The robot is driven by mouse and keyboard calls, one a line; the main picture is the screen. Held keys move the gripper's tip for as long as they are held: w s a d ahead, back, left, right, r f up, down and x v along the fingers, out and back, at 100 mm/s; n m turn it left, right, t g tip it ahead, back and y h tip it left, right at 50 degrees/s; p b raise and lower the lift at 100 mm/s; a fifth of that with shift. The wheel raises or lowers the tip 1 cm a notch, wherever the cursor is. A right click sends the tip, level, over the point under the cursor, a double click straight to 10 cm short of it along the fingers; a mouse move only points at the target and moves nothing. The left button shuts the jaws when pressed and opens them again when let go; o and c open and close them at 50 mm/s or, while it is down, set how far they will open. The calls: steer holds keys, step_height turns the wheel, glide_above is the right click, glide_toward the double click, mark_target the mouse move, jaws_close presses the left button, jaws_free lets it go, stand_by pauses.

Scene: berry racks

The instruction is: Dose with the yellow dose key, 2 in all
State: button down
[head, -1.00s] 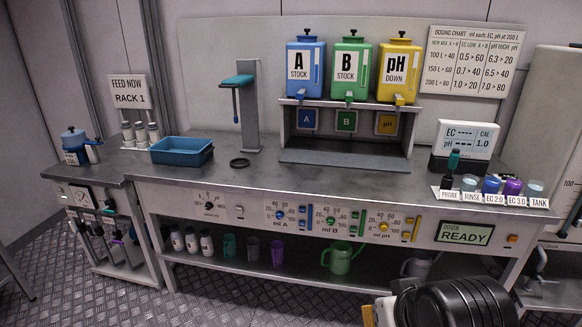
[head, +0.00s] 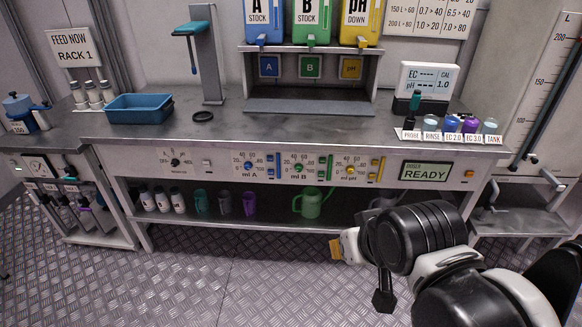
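The yellow dose key (head: 376,171) is a narrow upright yellow piece on the bench's front panel, right of the yellow "ml pH" dial (head: 350,170). The dial's setting is too small to read. The display (head: 426,171) at the panel's right reads "READY". My arm reaches in from the lower right, over the floor in front of the bench.
Blue and green keys sit beside the A dial (head: 248,168) and B dial (head: 299,168). The lower shelf holds bottles, cups and a green watering can (head: 311,203). The probe and small pots (head: 450,124) stand at the bench's right. The floor in front is clear.

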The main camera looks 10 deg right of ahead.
mark_target(373, 185)
stand_by(0.9)
steer(key=w+d+r+m, duration=0.1)
steer(key=w+d+m, duration=0.1)
steer(key=w, duration=0.6)
steer(key=w+d+r+m, duration=0.1)
steer(key=w+d+m, duration=0.1)
steer(key=w, duration=0.5)
steer(key=w+d+f+m+t+y, duration=0.1)
steer(key=w+d+f+m, duration=0.2)
steer(key=w, duration=0.4)
steer(key=w+d+f+m+t, duration=0.1)
steer(key=w+d+f, duration=0.2)
steer(key=w+d, duration=0.3)
steer(key=w+d+f+m+t, duration=0.1)
steer(key=w+d+f+m, duration=0.2)
steer(key=d+f, duration=0.6)
steer(key=w+d+f+m+t, duration=0.1)
steer(key=w+d+f+m, duration=0.2)
steer(key=f, duration=1.3)
steer(key=w+d, duration=0.3)
steer(key=d, duration=0.2)
steer(key=shift+w+d+m+h, duration=0.15)
steer(key=shift+d+m+h, duration=0.15)
steer(key=shift+d+h, duration=0.1)
steer(key=shift+w, duration=0.1)
